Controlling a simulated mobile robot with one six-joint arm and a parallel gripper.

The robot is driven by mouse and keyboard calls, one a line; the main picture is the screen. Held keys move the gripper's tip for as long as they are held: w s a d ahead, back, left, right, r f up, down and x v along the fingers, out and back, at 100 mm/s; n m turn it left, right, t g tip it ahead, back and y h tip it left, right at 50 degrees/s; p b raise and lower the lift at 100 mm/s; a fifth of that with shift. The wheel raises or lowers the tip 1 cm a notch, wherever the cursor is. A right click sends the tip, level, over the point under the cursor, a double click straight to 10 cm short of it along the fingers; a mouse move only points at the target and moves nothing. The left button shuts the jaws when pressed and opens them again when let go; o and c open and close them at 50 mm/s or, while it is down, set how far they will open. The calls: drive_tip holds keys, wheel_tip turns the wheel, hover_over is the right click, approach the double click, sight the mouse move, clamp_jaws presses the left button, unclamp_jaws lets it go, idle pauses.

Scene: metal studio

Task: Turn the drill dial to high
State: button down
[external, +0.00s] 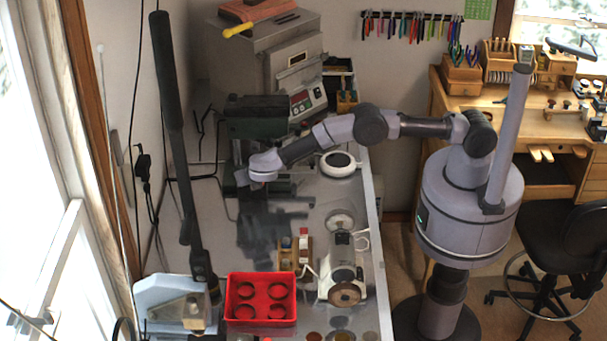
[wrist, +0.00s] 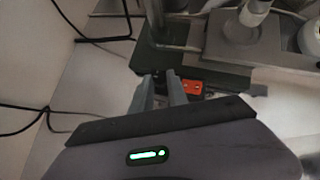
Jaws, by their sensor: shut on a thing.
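The green drill press (external: 257,118) stands at the back of the metal bench. My gripper (external: 243,180) is low at the press, beside its column and base. In the wrist view, my gripper (wrist: 161,76) has its two fingers pointing at the dark green drill base (wrist: 215,77). A small orange-red control panel (wrist: 192,87) shows just right of the fingers. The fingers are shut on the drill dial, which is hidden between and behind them. Its setting cannot be read.
A red box (external: 261,312) with round holes and a white motor-like machine (external: 343,272) stand on the near bench. A white round device (external: 338,164) sits right of the press. Black cables (wrist: 45,115) run at the left in the wrist view.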

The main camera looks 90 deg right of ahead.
drive_tip(key=shift+m, duration=0.3)
idle(0.4)
drive_tip(key=c, duration=1.3)
unclamp_jaws()
drive_tip(key=shift+r, duration=0.1)
